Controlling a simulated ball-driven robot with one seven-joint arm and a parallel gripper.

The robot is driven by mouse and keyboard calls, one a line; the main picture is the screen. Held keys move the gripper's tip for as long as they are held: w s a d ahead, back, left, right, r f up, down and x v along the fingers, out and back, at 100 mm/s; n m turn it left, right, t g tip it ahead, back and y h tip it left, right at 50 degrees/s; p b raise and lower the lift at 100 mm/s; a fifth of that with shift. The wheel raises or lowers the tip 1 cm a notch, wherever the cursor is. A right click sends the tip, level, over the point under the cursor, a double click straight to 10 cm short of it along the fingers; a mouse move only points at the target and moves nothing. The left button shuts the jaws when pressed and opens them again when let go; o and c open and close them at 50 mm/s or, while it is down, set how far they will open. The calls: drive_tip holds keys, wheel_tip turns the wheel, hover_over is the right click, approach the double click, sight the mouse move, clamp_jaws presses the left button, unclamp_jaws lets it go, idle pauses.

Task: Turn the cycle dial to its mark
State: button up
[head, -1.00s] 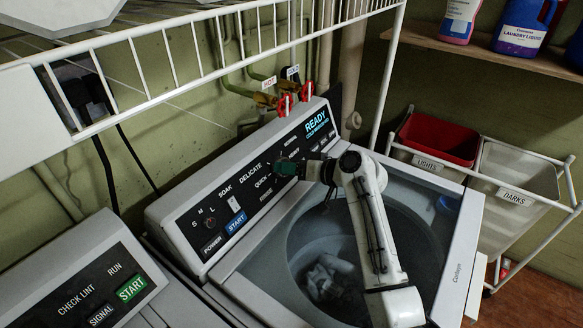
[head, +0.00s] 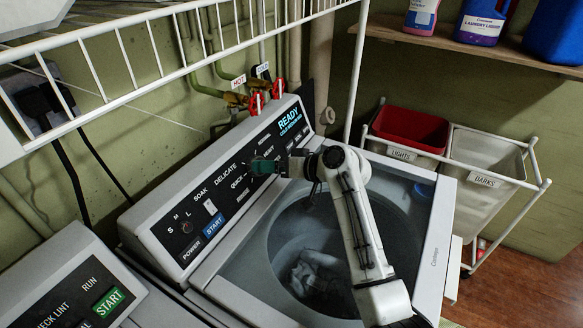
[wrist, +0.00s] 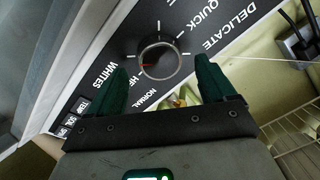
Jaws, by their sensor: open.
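The cycle dial (wrist: 160,58) is a round dark knob with a light rim and a red pointer on the washer's black panel. In the wrist view it sits between and just beyond my open green fingertips. The red pointer lies at its lower left, toward a label starting "HE". White ticks surround it, with labels WHITES, NORMAL, QUICK and DELICATE. I cannot tell which tick is the mark. In the head view my gripper (head: 262,167) is at the panel (head: 186,228), near QUICK and DELICATE, and hides the dial. Whether the fingers touch the dial is unclear.
A white wire shelf (head: 150,70) crosses above the panel. Red-handled valves (head: 257,103) and pipes stand behind it. Another machine (head: 60,285) is at lower left; red (head: 410,128) and pale bins stand right.

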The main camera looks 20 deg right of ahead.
drive_tip(key=b+v, duration=0.1)
drive_tip(key=v, duration=0.7)
drive_tip(key=shift+s+d, duration=0.25)
drive_tip(key=shift+s, duration=0.05)
drive_tip(key=shift+d, duration=0.1)
